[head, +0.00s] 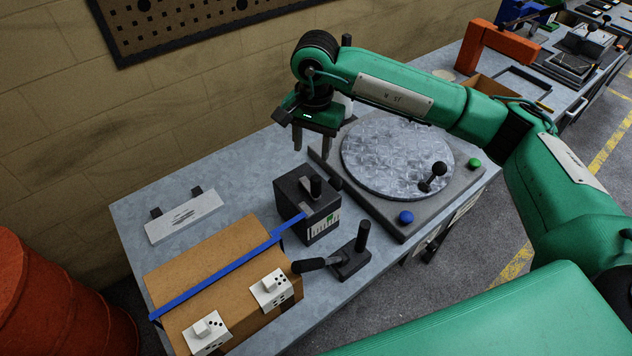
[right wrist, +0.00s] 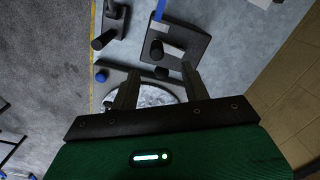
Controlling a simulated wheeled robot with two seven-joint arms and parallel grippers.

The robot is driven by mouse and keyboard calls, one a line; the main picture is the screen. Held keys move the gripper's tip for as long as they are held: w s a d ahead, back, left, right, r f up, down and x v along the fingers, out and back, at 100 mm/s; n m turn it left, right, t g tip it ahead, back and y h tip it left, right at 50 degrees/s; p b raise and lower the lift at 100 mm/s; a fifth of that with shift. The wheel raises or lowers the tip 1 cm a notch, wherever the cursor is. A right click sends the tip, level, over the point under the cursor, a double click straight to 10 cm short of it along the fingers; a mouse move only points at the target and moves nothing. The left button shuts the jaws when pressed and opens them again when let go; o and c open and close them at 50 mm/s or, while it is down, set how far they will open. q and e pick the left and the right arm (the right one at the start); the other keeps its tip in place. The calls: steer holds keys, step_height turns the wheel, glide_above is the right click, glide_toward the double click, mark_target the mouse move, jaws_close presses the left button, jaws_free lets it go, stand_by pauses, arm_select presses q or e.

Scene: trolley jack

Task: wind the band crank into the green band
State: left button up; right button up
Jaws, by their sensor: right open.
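The dark band tensioner box (head: 294,190) stands at the middle of the bench, with a black upright crank handle (head: 316,186) on its top. Its front scale (head: 324,227) shows a green patch; I cannot make out a pointer. A blue band (head: 215,277) runs from the box over a cardboard carton (head: 185,262). My right gripper (head: 312,143) is open and empty, above and behind the box, apart from the handle. In the right wrist view, the tensioner box (right wrist: 184,42) lies beyond the open fingers (right wrist: 159,82). My left gripper is not in view.
A black lever device (head: 350,263) stands right of the carton. A round metal turntable (head: 390,155) with a black-knobbed handle and blue and green buttons fills the bench to the right. A white sign (head: 183,217) lies at the left.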

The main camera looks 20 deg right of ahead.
mark_target(316, 177)
steer(key=shift+h, duration=0.3)
steer(key=f+p, duration=0.1)
steer(key=f, duration=0.3)
steer(key=f+p, duration=0.2)
steer(key=f, duration=0.2)
steer(key=d+f+p, duration=0.1)
steer(key=f+p, duration=0.1)
steer(key=f, duration=0.2)
steer(key=shift+w, duration=0.15)
steer(key=shift+f+p, duration=0.35)
steer(key=shift+f, duration=0.4)
jaws_close()
